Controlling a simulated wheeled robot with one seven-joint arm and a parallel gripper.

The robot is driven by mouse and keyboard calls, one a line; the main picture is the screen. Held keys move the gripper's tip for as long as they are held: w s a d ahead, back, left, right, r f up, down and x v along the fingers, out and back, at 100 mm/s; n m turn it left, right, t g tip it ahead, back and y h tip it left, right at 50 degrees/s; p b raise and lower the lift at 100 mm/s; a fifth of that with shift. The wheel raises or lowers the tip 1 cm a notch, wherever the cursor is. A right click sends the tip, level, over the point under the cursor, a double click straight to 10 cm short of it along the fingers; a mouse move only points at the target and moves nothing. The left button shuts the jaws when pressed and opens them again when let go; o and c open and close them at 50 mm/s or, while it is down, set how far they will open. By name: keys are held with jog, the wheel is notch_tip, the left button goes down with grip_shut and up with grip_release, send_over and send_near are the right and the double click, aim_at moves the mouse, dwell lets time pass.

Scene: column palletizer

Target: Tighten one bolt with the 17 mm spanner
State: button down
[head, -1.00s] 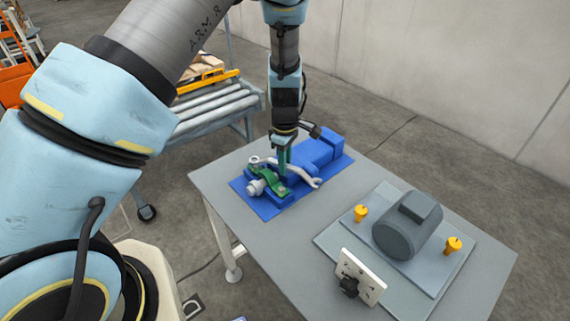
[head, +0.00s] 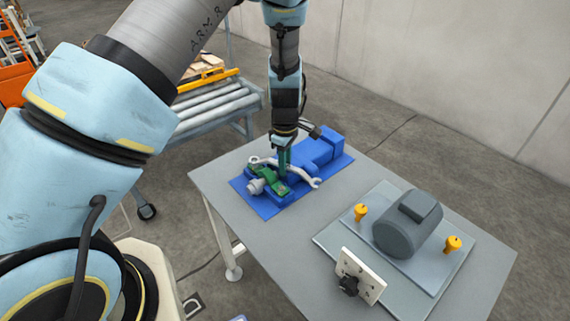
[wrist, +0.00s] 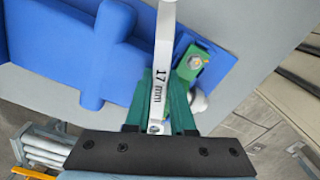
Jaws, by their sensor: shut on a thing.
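The pale grey spanner (wrist: 161,60), marked 17 mm, is between the green fingers of my gripper (wrist: 159,85), which is shut on it. In the head view my gripper (head: 284,168) points down over the blue fixture, and the spanner (head: 304,174) lies across it, one end on each side of the fingers. A bolt head (wrist: 194,61) sits on a green bracket (wrist: 200,72), to the right of the spanner and apart from it in the wrist view. I cannot tell whether the spanner touches the blue fixture.
The blue fixture (head: 320,151) stands on the left part of the grey table (head: 280,235). A grey motor (head: 407,228) on a plate, two yellow eyebolts (head: 361,212) and a small upright panel (head: 368,277) occupy the right. A roller conveyor (head: 214,106) stands behind.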

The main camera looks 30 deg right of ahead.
aim_at(278, 183)
jog(key=shift+f+b, duration=0.45)
jog(key=shift+f, duration=0.25)
dwell(0.8)
jog(key=shift+a, duration=0.1)
dwell(0.5)
jog(key=shift+s+a+m+b, duration=0.25)
jog(key=shift+s+a+m, duration=0.1)
jog(key=shift+a+m, duration=0.45)
jog(key=shift+s+a+m+b, duration=0.25)
jog(key=shift+a+m, duration=0.35)
jog(key=shift+m, duration=0.4)
jog(key=shift+s+a+m, duration=0.25)
jog(key=shift+a+m, duration=0.95)
jog(key=shift+m, duration=0.1)
jog(key=shift+w+a+m+b, duration=0.1)
jog(key=shift+a+m+b, duration=0.4)
jog(key=shift+a+m, duration=0.75)
jog(key=shift+w+a+m, duration=0.35)
jog(key=shift+a+m, duration=0.45)
jog(key=shift+m, duration=0.25)
jog(key=shift+w+a+m, duration=0.3)
jog(key=shift+a+m, duration=0.45)
jog(key=shift+m, duration=0.25)
jog(key=shift+r, duration=0.1)
jog(key=shift+r+p, duration=1.15)
jog(key=shift+r, duration=0.55)
